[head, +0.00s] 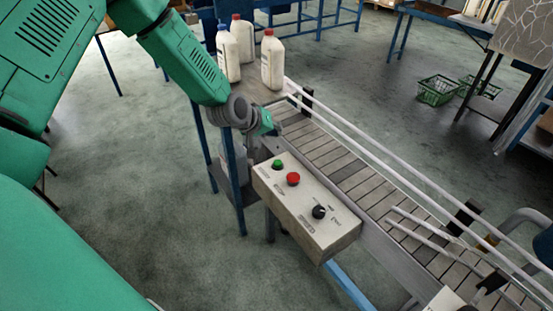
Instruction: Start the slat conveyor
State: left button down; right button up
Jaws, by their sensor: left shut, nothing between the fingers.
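The slat conveyor (345,176) runs from the upper middle to the lower right, with white guide rails along it. Its control box (328,231) is fixed on its near side. The box has a green button (277,164), a red button (293,179) and a black knob (319,212). My left gripper (268,128) is at the end of my green arm, just above and behind the green button, apart from it. It is shut and empty; its fingertips are small in the picture. My right gripper is not in view.
Several white bottles (243,40) with red or blue caps stand on a table at the conveyor's far end. Green baskets (436,90) lie on the floor at the upper right. Open floor lies left of the control box.

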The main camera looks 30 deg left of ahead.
aim_at(277, 162)
pick_arm(q)
jog(key=f+b, duration=0.4)
jog(key=f, duration=0.3)
jog(key=shift+d+f+b, duration=0.2)
jog(key=shift+b, duration=0.15)
jog(key=shift+d+f+b, duration=0.2)
jog(key=shift+f+b, duration=0.3)
jog(key=shift+f, duration=0.1)
jog(key=shift+d, duration=0.1)
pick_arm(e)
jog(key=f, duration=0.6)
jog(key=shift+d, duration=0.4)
pick_arm(q)
jog(key=shift+a, duration=0.25)
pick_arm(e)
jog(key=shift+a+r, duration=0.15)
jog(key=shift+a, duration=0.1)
pick_arm(q)
jog(key=shift+d, duration=0.15)
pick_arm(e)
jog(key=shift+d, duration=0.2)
pick_arm(q)
jog(key=shift+f, duration=0.15)
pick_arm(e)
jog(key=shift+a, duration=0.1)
pick_arm(q)
jog(key=shift+f+b, duration=0.25)
jog(key=shift+b, duration=0.05)
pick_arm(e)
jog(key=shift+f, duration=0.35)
